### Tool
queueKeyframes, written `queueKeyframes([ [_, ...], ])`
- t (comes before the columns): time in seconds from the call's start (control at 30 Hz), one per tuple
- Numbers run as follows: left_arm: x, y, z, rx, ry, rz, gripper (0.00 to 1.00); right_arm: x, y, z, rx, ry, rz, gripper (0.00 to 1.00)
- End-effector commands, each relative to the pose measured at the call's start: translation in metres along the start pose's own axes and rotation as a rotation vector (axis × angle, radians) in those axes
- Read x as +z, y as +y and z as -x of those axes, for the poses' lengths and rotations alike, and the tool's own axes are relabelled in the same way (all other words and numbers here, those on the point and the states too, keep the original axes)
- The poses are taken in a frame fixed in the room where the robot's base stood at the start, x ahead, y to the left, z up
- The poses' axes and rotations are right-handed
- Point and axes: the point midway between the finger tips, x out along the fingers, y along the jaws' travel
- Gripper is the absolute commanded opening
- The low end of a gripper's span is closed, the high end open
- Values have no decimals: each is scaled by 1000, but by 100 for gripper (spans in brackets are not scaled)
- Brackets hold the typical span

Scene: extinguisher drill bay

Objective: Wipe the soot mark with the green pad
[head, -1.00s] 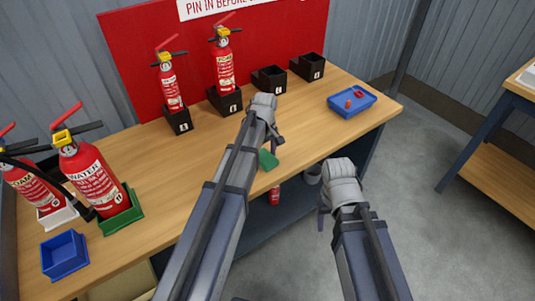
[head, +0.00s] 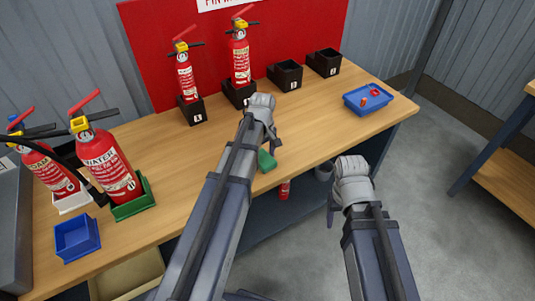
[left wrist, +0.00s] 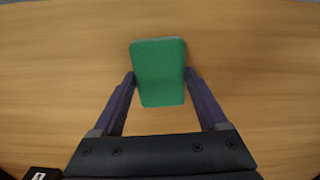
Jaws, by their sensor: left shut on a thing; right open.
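The green pad (head: 266,160) is at the front part of the wooden bench top, right of its middle in the head view. In the left wrist view the pad (left wrist: 159,73) lies between my two fingers, with bare wood around it. My left gripper (head: 272,142) is shut on the pad; I cannot tell whether the pad touches the wood. My right gripper (head: 332,212) is open and empty, in front of the bench's front edge. I see no soot mark in either view; my left arm hides part of the bench.
The bench top (head: 160,150) bears several red extinguishers, including the water one (head: 106,165) in a green holder (head: 135,205). Black holders (head: 286,75) stand at the back. A blue tray (head: 370,98) with small red things is at the right, a blue bin (head: 77,238) at the left.

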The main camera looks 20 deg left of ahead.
Motion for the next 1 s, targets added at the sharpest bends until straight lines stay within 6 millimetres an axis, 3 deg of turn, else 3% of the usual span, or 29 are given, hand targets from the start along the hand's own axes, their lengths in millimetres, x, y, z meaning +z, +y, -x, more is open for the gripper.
queueKeyframes([
  [0.2,-1,-19,-2,-6,0,2,32,0,0,-2,0,0,0,60],
  [0.57,-2,-20,0,-9,1,2,32,0,0,0,0,0,0,60],
  [1.0,-1,-18,41,-4,0,0,32,2,4,40,0,0,0,60],
])
